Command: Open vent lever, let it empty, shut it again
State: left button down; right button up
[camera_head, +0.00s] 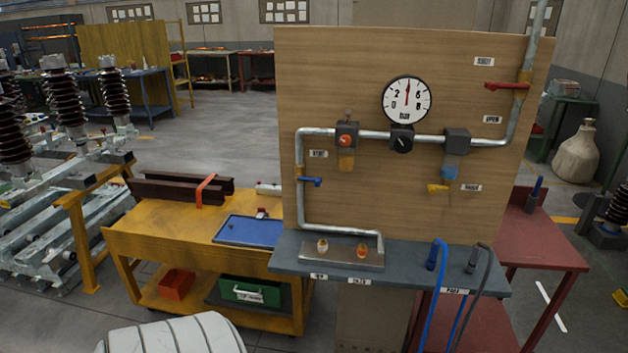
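A wooden panel (400,205) carries grey pipework with three small levers. A blue lever (312,181) is on the left pipe, pointing right, below a small label (318,154). A yellow lever (437,188) is low on the right, beside another label (471,187). A red lever (505,86) lies about level on the upper right pipe, between two labels. The labels are too small to read surely, so I cannot tell which lever is the vent. The round gauge (407,100) has its needle nearly straight up. Neither of my grippers is in view.
A grey shelf (285,262) below the panel holds a metal plate with two small fittings (322,246). Blue and dark hoses (437,290) hang at its right. A yellow cart (160,245) with a blue tray stands left; a red table (540,245) stands right.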

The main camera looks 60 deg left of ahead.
aim_at(318, 181)
jog(key=u, duration=1.9)
